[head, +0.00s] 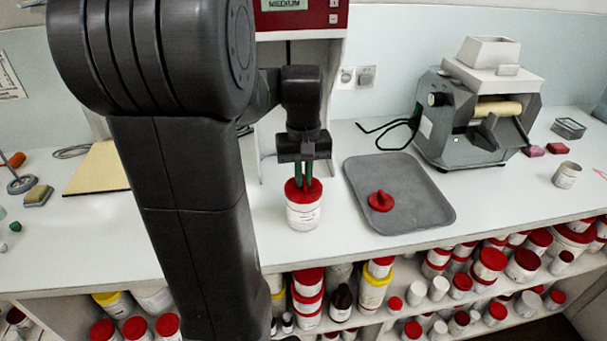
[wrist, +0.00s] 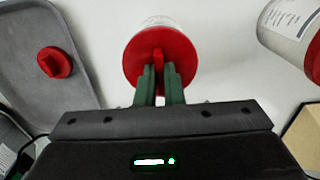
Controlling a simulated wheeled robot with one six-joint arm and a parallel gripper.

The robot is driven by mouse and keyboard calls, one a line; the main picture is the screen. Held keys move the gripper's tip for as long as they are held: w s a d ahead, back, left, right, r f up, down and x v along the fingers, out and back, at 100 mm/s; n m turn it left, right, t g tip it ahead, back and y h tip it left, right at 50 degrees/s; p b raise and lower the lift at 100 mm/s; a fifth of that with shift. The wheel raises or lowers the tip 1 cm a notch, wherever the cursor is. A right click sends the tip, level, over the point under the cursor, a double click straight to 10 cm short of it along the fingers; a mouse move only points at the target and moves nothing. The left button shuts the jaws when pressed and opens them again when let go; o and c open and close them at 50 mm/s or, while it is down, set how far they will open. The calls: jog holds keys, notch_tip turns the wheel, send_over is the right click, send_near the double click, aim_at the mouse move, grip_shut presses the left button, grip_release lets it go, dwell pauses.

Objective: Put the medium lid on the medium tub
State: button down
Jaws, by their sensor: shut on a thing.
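The medium tub, a white tub with a printed label (head: 303,216), stands upright on the counter; its wall also shows in the wrist view (wrist: 158,22). A red lid (wrist: 135,62) with a raised grip fin covers the tub's mouth, and it shows in the head view (head: 293,192). It looks level and centred; I cannot tell whether it is fully pressed down. My gripper (head: 304,184) is above the tub, its green fingers (wrist: 159,72) shut on the lid's fin. A smaller red lid (head: 381,201) lies on the grey tray (head: 425,215).
A red-fronted machine (head: 300,18) reading MEDIUM stands behind the tub. A grey roller mill (head: 470,120) stands at the back right. Another red-lidded tub (wrist: 290,28) is at the right of the wrist view. Shelves below the counter hold several tubs.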

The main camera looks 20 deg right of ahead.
jog(key=shift+f, duration=0.6)
dwell(1.6)
jog(key=c, duration=1)
grip_release()
jog(key=shift+r, duration=0.1)
jog(key=shift+r+p, duration=2.1)
jog(key=shift+r, duration=0.1)
grip_shut()
